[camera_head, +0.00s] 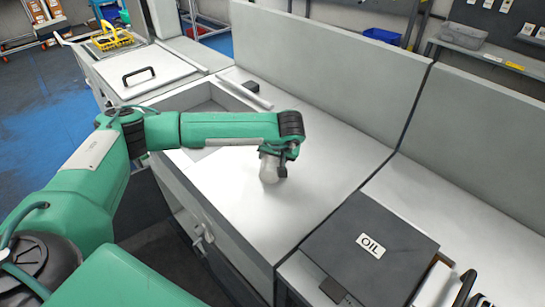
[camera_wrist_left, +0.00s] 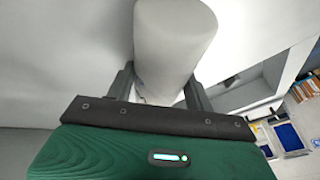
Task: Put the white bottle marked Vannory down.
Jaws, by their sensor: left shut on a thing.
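The white bottle (camera_head: 269,168) is at my left gripper (camera_head: 283,160), over the white worktop in the head view. In the left wrist view the bottle (camera_wrist_left: 172,45) lies between the two dark fingers of the left gripper (camera_wrist_left: 162,90), which is shut on it. Its marking cannot be read from here. The bottle's lower end is close to the worktop; I cannot tell whether it touches. My right gripper is not in view.
The white worktop (camera_head: 325,150) is clear to the right of the bottle. A dark box marked OIL (camera_head: 370,245) stands at the front right. A pale upright panel (camera_head: 330,70) runs along the back.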

